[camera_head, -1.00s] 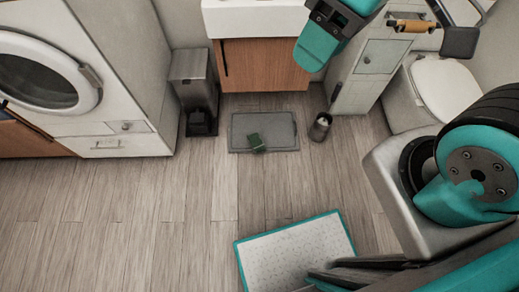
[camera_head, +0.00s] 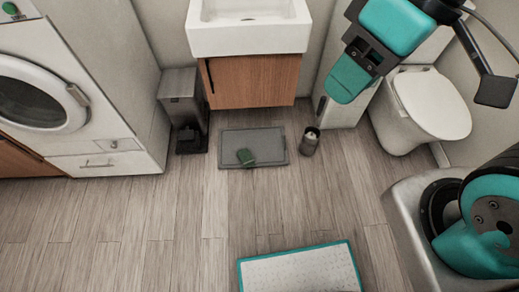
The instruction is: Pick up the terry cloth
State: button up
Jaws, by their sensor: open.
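My gripper (camera_head: 350,78), teal and dark grey, hangs at the upper right in the head view, well above the floor and apart from the green piece. It is open, and nothing shows in it.
A bin (camera_head: 183,100), white sink (camera_head: 248,36), small container (camera_head: 310,141) and toilet (camera_head: 430,105) line the back. A teal-edged white mat (camera_head: 300,272) lies in front. The wooden floor between is clear.

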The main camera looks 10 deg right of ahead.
aim_at(247, 159)
jog(key=z, duration=0.1)
jog(key=i, duration=0.7)
jog(key=u, duration=0.65)
jog(key=i, duration=0.4)
jog(key=u, duration=0.4)
